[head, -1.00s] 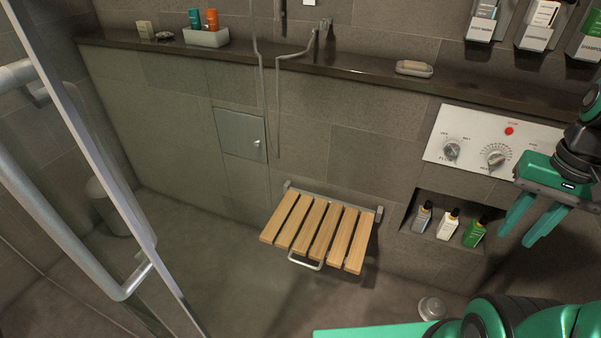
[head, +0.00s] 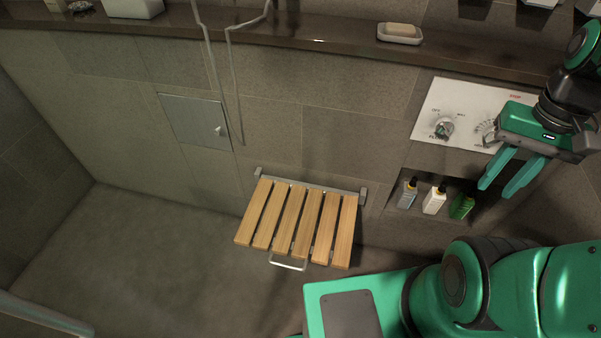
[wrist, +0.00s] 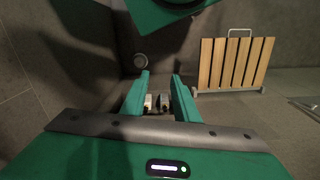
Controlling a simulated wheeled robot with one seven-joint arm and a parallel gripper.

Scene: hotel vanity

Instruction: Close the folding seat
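The folding seat (head: 297,222) has wooden slats and is folded down, sticking out from the tiled wall below the ledge. A metal loop handle (head: 288,264) is at its front edge. The seat also shows in the wrist view (wrist: 234,64), at the upper right, with its handle (wrist: 239,33) at the top. My gripper (head: 500,189) is at the right, in front of the wall niche and apart from the seat. Its two green fingers are spread with nothing held between them; the wrist view shows the same gap (wrist: 160,88).
A control panel (head: 426,123) with knobs is on the wall, above a niche holding several bottles (head: 434,200). A ledge (head: 330,48) carries a soap dish (head: 399,34). A wall hatch (head: 190,120) is at the left. The floor (head: 150,265) left of the seat is clear.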

